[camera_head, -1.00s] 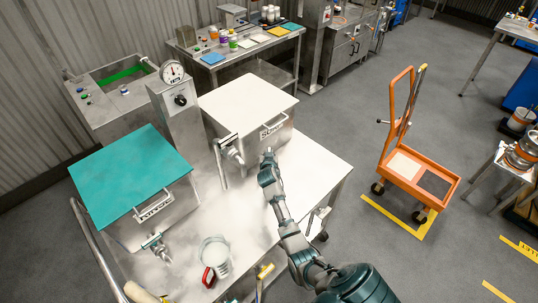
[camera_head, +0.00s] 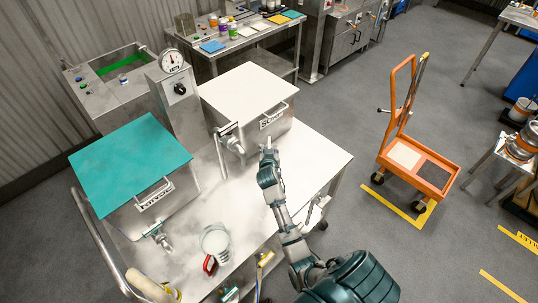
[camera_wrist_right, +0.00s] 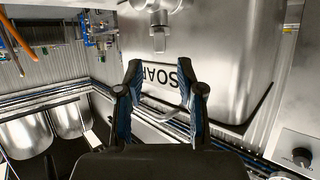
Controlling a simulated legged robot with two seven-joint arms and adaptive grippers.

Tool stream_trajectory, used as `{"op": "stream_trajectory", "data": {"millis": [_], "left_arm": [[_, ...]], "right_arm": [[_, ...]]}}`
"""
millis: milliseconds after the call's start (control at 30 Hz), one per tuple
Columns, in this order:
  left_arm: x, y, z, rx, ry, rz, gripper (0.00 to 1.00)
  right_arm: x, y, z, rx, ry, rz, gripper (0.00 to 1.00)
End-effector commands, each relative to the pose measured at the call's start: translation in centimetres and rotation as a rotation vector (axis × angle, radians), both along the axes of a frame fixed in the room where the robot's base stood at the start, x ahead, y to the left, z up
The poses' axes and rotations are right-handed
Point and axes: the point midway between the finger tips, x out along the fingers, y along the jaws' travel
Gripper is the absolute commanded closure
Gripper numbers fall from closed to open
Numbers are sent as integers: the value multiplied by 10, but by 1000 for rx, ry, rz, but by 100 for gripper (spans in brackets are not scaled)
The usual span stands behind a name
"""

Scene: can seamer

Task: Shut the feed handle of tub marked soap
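The soap tub (camera_head: 250,88) is a steel box with a white lid, right of the teal-lidded tub. Its black SOAP label (camera_head: 271,121) sits on the front face and shows upside down in the wrist view (camera_wrist_right: 165,78). A metal tap with its feed handle (camera_head: 231,139) sticks out left of the label; part of the tap shows at the top of the wrist view (camera_wrist_right: 158,36). The handle's exact angle is hard to tell. My right gripper (camera_head: 268,147) is in front of the label, right of the tap. Its fingers are apart and empty (camera_wrist_right: 162,78). My left gripper is out of view.
A teal-lidded tub (camera_head: 132,165) with its own tap (camera_head: 160,239) stands left. A gauge post (camera_head: 175,95) rises between the tubs. A jug with a red handle (camera_head: 215,243) stands on the steel table (camera_head: 315,160). An orange cart (camera_head: 420,165) stands on the floor at right.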

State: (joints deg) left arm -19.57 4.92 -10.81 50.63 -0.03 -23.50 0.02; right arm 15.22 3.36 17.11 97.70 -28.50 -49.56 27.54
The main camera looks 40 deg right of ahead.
Motion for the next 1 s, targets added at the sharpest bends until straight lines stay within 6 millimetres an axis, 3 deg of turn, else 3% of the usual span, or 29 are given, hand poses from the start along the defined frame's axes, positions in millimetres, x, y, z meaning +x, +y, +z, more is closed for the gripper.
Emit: {"op": "stream_trajectory", "data": {"millis": [100,300,733,867,1000], "left_arm": [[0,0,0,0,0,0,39],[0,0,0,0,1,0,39],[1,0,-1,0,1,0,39],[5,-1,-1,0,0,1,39],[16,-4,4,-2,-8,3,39]], "right_arm": [[-16,14,9,0,-2,1,62],[-31,26,17,0,0,0,62],[-34,27,16,-36,27,12,62],[-39,26,10,-239,168,82,62],[-49,25,2,-633,460,214,62]]}}
